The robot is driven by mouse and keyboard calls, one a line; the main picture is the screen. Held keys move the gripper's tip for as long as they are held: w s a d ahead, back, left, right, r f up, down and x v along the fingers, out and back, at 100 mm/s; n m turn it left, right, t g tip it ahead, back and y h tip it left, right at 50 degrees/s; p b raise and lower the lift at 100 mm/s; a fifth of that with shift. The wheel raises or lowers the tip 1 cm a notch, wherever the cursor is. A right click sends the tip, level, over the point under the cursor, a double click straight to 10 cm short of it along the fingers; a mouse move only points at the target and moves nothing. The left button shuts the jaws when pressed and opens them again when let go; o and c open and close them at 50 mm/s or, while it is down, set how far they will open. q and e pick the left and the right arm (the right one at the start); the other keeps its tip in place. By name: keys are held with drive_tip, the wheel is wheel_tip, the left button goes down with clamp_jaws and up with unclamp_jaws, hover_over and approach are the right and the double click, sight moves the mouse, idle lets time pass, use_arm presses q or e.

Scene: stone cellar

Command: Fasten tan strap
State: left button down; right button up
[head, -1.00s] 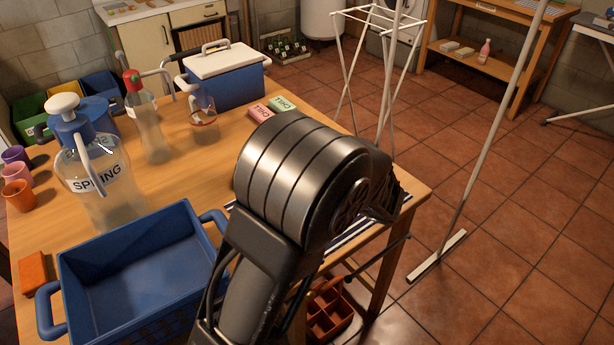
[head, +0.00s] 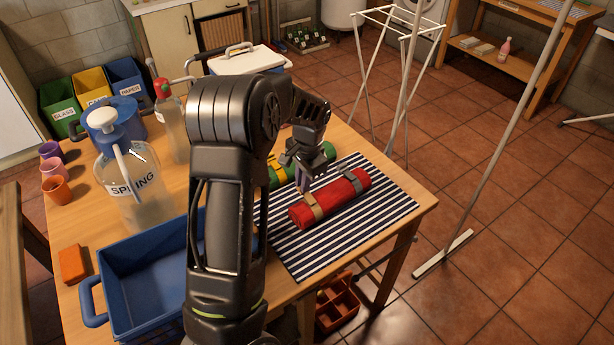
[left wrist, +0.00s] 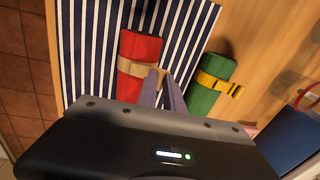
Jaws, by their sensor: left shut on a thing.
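A red roll (head: 335,198) lies on a navy-and-white striped mat (head: 380,212). A tan strap (head: 313,207) wraps around its near-left end. A grey strap (head: 352,181) wraps around its other end. My left gripper (head: 303,188) reaches down to the tan strap, its fingers close together and shut on it. In the left wrist view the fingertips (left wrist: 168,88) meet the tan strap (left wrist: 142,74) at its right side, on the side facing the green roll. The fingers hide part of the strap there, so I cannot tell whether it is fastened. My right gripper is out of view.
A green roll (left wrist: 206,95) with a yellow buckled strap (left wrist: 222,84) lies beside the red roll. A blue crate (head: 140,290), an orange block (head: 72,265), a large dispenser bottle (head: 128,180) and several cups stand at the left. The mat's right part is clear.

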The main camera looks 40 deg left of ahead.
use_arm(q)
drive_tip(key=h, duration=0.1)
drive_tip(key=a+f+h, duration=0.1)
drive_tip(key=h, duration=0.1)
drive_tip(key=shift+w+a+f+g, duration=0.15)
drive_tip(key=shift+a+f+g, duration=0.05)
drive_tip(key=shift+f+g, duration=0.1)
drive_tip(key=shift+f+h, duration=0.15)
drive_tip(key=shift+h, duration=0.35)
drive_tip(key=c, duration=1.5)
unclamp_jaws()
drive_tip(key=shift+a, duration=0.1)
drive_tip(key=shift+b+v, duration=1.05)
drive_tip(key=shift+v, duration=2.8)
